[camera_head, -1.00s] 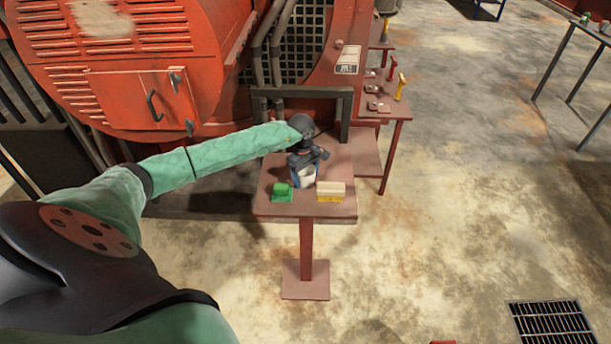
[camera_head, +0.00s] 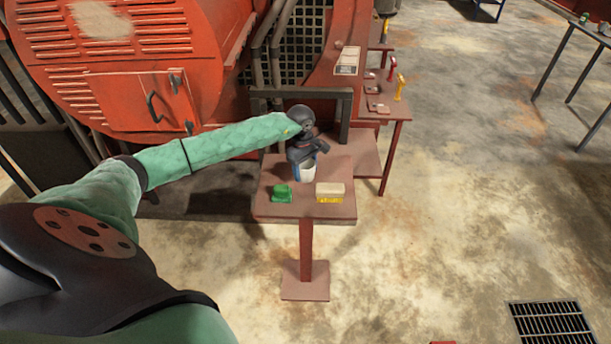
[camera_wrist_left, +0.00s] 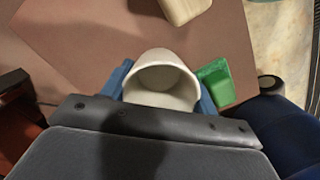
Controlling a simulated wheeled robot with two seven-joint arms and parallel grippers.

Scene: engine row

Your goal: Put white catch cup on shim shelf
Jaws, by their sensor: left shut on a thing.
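The white catch cup (camera_head: 307,173) is between the blue fingers of my left gripper (camera_head: 306,170), over the far part of a small red-brown shelf (camera_head: 263,207). In the left wrist view the cup (camera_wrist_left: 160,78) shows its open mouth, and my left gripper (camera_wrist_left: 163,88) is shut on it. I cannot tell whether the cup's base touches the surface. No label shows which surface is the shim shelf. My right gripper is not in view.
A green block (camera_head: 282,193) and a cream and yellow block (camera_head: 330,192) stand at the shelf's near side. Another red-brown stand (camera_head: 396,112) behind right holds red and yellow tools. The orange engine (camera_head: 150,60) is behind left. Open floor lies right.

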